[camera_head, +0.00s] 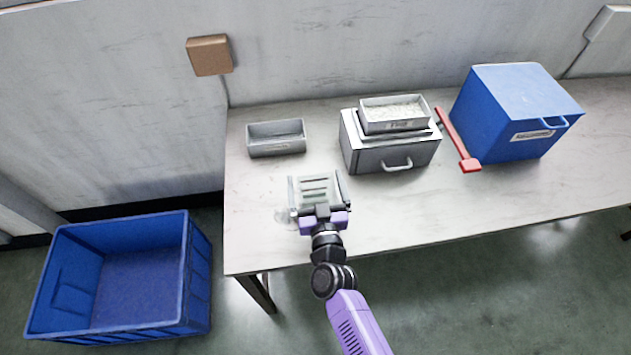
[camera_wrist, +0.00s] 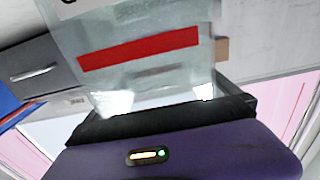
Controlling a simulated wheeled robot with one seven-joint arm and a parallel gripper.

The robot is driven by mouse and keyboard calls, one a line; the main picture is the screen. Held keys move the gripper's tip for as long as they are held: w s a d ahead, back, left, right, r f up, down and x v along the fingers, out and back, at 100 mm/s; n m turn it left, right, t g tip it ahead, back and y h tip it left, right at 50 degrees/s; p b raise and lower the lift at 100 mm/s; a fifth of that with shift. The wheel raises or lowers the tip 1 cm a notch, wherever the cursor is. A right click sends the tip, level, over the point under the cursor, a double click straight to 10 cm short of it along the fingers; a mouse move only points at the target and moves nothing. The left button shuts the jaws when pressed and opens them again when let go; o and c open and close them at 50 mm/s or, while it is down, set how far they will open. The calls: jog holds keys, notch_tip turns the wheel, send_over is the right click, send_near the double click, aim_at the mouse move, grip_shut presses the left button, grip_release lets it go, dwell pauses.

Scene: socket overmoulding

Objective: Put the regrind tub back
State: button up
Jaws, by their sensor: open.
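A clear, see-through tub (camera_head: 316,186) with slat-like lines is at the front left of the table, directly ahead of my gripper (camera_head: 320,202). In the wrist view the clear tub (camera_wrist: 150,85) fills the middle and bears a red strip. My gripper is open, with its jaws close to the tub; I cannot tell whether they touch it. A grey tray (camera_head: 276,147) with a small label stands behind it to the left and looks empty. A labelled tray of pale granules (camera_head: 398,126) sits on a grey box with a handle (camera_head: 370,158). I cannot read which label says regrind.
A blue lidded box (camera_head: 540,145) stands at the table's right, with a red long-handled tool (camera_head: 455,140) beside it. A blue crate (camera_head: 198,280) is on the floor at left. The table's front right (camera_head: 450,210) is clear.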

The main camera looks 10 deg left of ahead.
jog(key=p+v, duration=0.1)
jog(key=v, duration=1.1)
jog(key=shift+p, duration=0.3)
jog(key=shift+r, duration=0.1)
jog(key=s+d+r+m+h, duration=0.1)
jog(key=s+d+r+h, duration=0.15)
jog(key=s+d, duration=1.2)
jog(key=s+d+r+m+g+h, duration=0.1)
jog(key=s+d+r, duration=0.3)
jog(key=s+r, duration=0.3)
jog(key=s+d+r+m+g+h, duration=0.1)
jog(key=s+d+r, duration=0.3)
jog(key=s+r, duration=0.3)
jog(key=shift+s+g, duration=0.3)
jog(key=shift+s, duration=0.5)
